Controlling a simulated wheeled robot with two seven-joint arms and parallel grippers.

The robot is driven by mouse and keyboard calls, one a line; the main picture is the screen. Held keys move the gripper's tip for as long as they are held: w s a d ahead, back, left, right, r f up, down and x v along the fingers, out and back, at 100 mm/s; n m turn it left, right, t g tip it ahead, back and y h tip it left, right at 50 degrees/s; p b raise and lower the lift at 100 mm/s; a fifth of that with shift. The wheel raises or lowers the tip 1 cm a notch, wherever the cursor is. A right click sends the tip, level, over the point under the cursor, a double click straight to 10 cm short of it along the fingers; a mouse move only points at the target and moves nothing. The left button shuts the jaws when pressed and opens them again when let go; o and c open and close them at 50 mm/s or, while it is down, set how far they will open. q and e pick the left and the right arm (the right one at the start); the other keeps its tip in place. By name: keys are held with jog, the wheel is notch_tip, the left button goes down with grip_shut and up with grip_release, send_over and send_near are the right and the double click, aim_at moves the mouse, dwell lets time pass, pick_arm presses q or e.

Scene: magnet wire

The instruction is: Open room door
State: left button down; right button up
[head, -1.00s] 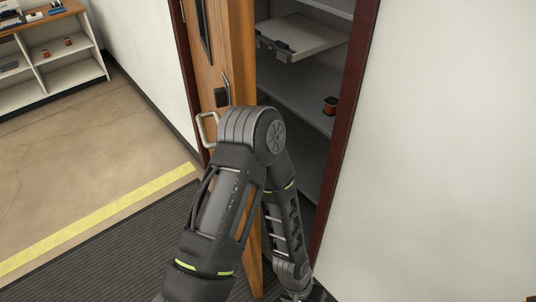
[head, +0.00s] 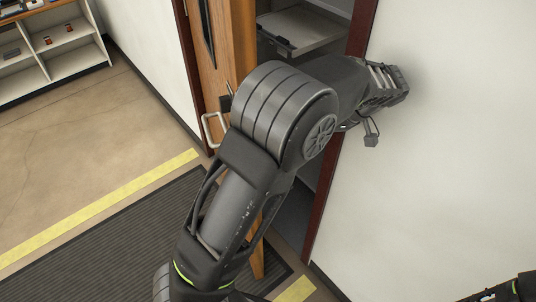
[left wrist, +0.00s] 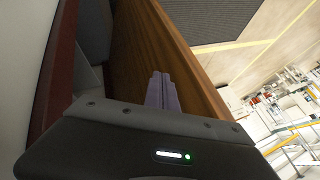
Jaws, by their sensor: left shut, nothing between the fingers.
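The wooden door (head: 237,60) stands partly open in its dark red frame (head: 362,28), with a gap beside it. A pale D-shaped handle (head: 212,130) is on its left face. My left arm crosses in front of the door and bends right, its far end before the frame and white wall. My left gripper is not clearly visible in the head view. In the left wrist view its fingers (left wrist: 161,90) are shut and empty, overlapping the wooden door (left wrist: 150,45); contact cannot be told. The frame (left wrist: 52,75) is at left there. My right gripper is not in view.
Grey shelves (head: 305,32) show through the gap. A dark striped mat (head: 110,250) and yellow floor line (head: 110,203) lie left of the door. A white shelf unit (head: 75,60) stands at upper left. The white wall (head: 460,150) is at right. Part of my right arm shows at lower right.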

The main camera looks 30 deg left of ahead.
pick_arm(q)
jog(key=s+a+f+b, duration=0.1)
jog(key=s+a+f, duration=0.4)
jog(key=a+f, duration=0.3)
jog(key=shift+b, duration=0.4)
jog(key=shift+a, duration=0.1)
